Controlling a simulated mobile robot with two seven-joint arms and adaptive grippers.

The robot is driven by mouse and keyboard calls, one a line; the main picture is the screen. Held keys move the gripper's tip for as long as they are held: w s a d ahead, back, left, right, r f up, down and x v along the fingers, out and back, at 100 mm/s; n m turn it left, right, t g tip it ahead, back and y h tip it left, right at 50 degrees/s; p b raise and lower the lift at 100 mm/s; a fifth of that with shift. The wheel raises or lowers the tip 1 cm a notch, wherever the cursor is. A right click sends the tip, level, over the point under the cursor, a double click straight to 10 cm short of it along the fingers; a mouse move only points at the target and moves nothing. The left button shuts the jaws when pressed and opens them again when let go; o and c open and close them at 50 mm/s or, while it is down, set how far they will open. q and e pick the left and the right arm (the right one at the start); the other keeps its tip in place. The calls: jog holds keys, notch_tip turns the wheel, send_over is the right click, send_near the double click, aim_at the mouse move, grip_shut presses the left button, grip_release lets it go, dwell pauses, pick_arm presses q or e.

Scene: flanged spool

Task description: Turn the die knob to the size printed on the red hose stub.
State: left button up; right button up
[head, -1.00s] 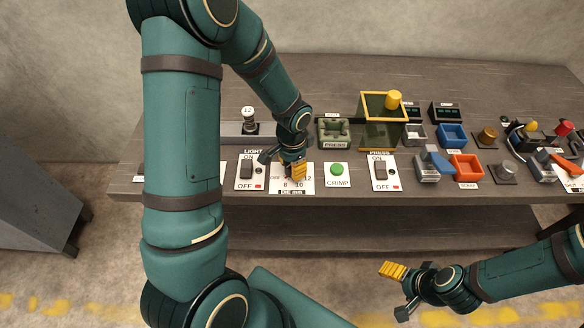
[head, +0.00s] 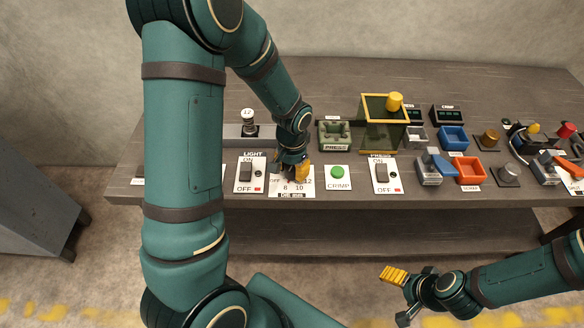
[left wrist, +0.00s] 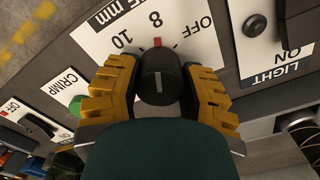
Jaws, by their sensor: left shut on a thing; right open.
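The black die knob (left wrist: 158,85) sits on a white dial card marked OFF, 8 and 10 in the left wrist view; the card (head: 277,190) also shows a 12 in the head view. A red mark at the knob's edge lines up with the 8, and the white line on its top points the same way. My left gripper (left wrist: 155,95) is shut on the knob, one yellow finger on each side. My right gripper (head: 396,292) is open and empty in front of the bench. A red piece (head: 566,129) stands at the far right; I cannot read a size on it.
Beside the dial are the LIGHT switch (head: 246,172), the green CRIMP button (head: 338,171) and the PRESS switch (head: 383,173). A post labelled 12 (head: 248,115) stands behind at left. The yellow-framed press guard (head: 383,133) and blue and orange bins (head: 469,170) are to the right.

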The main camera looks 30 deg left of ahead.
aim_at(292, 167)
pick_arm(q)
jog(key=o, duration=1.2)
notch_tip(292, 167, up, 12)
jog(key=shift+s+f, duration=0.1)
